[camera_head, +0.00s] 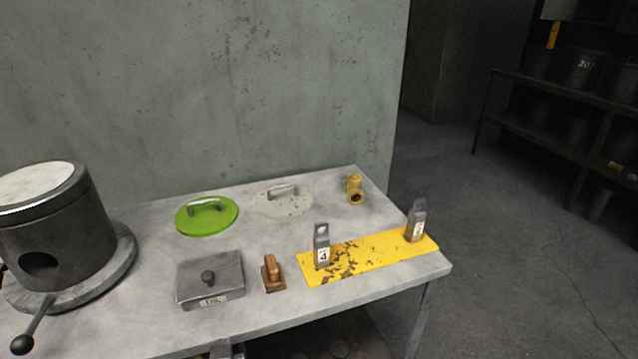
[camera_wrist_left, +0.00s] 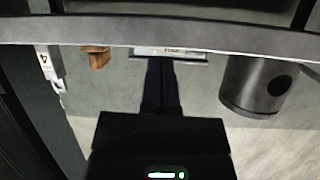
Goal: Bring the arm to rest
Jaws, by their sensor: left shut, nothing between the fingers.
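My left gripper (camera_head: 228,350) shows only as a small part at the bottom edge of the head view, just off the table's front edge. In the left wrist view its dark body fills the lower middle, and the narrow shut fingers (camera_wrist_left: 161,85) reach up from it. Nothing is held between them. The grey table (camera_head: 130,330) is in front of me, and its front edge crosses the top of the left wrist view. My right gripper is in neither view.
On the table are a grey drum (camera_head: 55,240) with a ball-ended lever, a green lid (camera_head: 205,222), a grey lid (camera_head: 295,207), a labelled metal box (camera_head: 222,275), a copper-coloured piece (camera_head: 273,275), a brass fitting (camera_head: 355,190) and a yellow plate (camera_head: 375,254) with two numbered blocks. Open floor lies right.

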